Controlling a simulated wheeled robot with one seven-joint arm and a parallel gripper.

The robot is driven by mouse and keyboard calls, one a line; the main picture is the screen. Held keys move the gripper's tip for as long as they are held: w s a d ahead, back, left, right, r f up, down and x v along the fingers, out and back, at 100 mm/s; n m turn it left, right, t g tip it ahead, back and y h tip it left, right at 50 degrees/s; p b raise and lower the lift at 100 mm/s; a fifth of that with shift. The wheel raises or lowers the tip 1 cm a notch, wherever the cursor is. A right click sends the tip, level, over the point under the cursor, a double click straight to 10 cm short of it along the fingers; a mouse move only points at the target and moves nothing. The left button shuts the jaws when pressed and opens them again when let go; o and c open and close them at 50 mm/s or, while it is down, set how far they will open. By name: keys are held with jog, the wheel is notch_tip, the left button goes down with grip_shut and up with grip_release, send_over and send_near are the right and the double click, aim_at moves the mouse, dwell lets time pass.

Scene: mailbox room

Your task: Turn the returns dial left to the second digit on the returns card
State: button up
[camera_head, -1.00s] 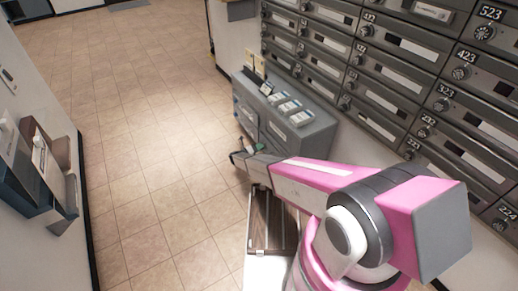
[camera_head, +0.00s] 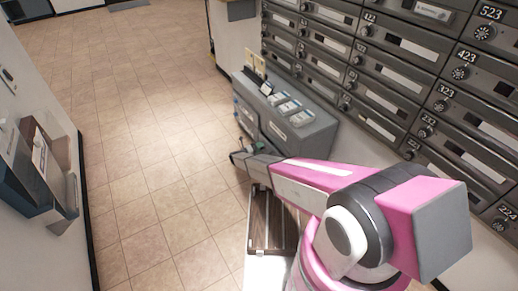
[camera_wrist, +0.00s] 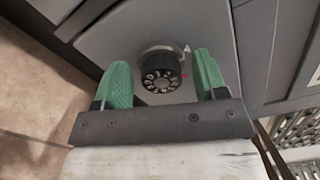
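The returns dial (camera_wrist: 162,72) is a round black knob with pale digits around its face, set on a grey metal panel in the wrist view. A small red mark shows on the panel at its right. My gripper (camera_wrist: 164,80) is open, its two green fingers on either side of the dial with visible gaps to it. I cannot tell how deep the fingers are over the knob. The dial's digits are too small to read. In the head view my gripper (camera_head: 240,150) is at the grey cabinet's front, mostly hidden by my arm. I cannot make out the returns card.
The low grey cabinet (camera_head: 312,137) carries several white-and-blue cards or boxes (camera_head: 290,108) on top. A wall of numbered mailboxes (camera_head: 400,70) with dials stands to its right. Wall-mounted holders (camera_head: 35,165) are at left. The tiled floor (camera_head: 150,130) between is clear.

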dwell(0.4)
jog(key=s+a+m, duration=0.6)
jog(key=a+m, duration=0.3)
jog(key=m, duration=0.4)
jog(key=w+d+r+n+t+y, duration=0.35)
jog(key=r+n+y, duration=0.25)
jog(key=r+n, duration=0.25)
jog(key=w+d+r+n+t+y, duration=0.2)
jog(key=w+r+n+y, duration=0.4)
jog(key=r, duration=0.4)
jog(key=s+d+r+n+g+y, duration=0.5)
jog(key=s+r+n, duration=0.4)
jog(key=n, duration=0.9)
jog(key=shift+s+d+r+y, duration=0.35)
jog(key=shift+d+r+y, duration=0.7)
jog(key=shift+r, duration=0.7)
